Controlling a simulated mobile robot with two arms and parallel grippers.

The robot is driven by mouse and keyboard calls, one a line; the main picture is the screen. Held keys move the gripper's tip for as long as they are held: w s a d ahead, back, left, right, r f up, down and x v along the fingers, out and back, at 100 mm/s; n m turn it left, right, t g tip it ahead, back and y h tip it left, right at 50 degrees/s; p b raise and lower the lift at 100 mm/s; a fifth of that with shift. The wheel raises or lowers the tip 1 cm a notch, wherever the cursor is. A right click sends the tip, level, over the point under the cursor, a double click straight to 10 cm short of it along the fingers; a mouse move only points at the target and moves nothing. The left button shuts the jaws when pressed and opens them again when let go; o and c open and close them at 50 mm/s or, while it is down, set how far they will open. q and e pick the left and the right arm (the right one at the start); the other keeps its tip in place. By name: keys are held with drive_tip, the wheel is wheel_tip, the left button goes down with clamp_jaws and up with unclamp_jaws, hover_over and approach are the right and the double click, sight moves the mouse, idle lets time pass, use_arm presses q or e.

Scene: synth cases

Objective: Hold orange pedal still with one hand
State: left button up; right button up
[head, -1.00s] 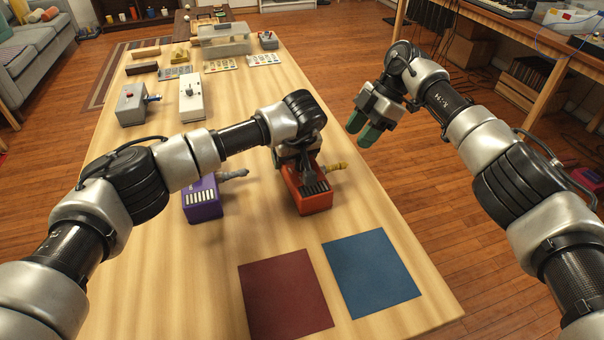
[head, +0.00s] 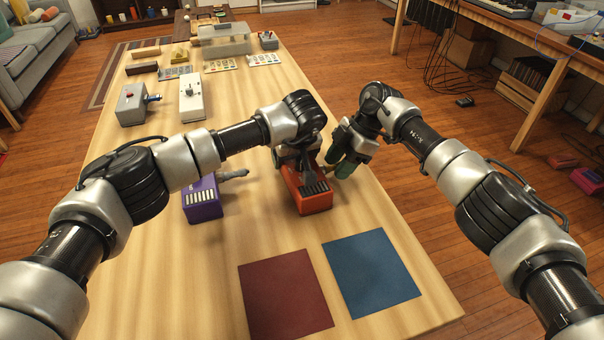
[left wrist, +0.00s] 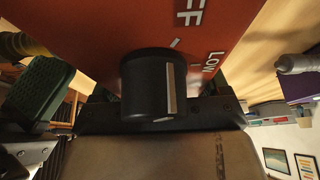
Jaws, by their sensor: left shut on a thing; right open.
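The orange pedal (head: 312,203) stands on the wooden table, its black-striped end facing me. My left gripper (head: 300,168) is over its far part and shut on it; the fingertips are mostly hidden. The left wrist view shows the pedal's face (left wrist: 240,22) close up, with white lettering and a black knob (left wrist: 152,86). My right gripper (head: 341,163) is open at the pedal's right side, its green fingers by the yellow plug. One green finger (left wrist: 38,88) shows beside that plug (left wrist: 20,44) in the left wrist view. I cannot tell whether they touch.
A purple pedal (head: 201,204) with a grey plug (head: 233,175) stands to the left. A dark red mat (head: 286,295) and a blue mat (head: 371,273) lie in front. Grey (head: 131,105) and white (head: 191,98) pedals stand farther back. The table's right edge is close.

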clamp_jaws()
drive_tip(key=shift+d, duration=0.15)
drive_tip(key=shift+w+d, duration=0.3)
drive_tip(key=shift+d, duration=0.2)
drive_tip(key=shift+w+d, duration=0.1)
drive_tip(key=shift+d, duration=0.1)
drive_tip(key=shift+w+d, duration=0.25)
drive_tip(key=shift+d, duration=0.25)
drive_tip(key=shift+w+d, duration=0.2)
drive_tip(key=shift+d, duration=0.25)
drive_tip(key=shift+d, duration=0.1)
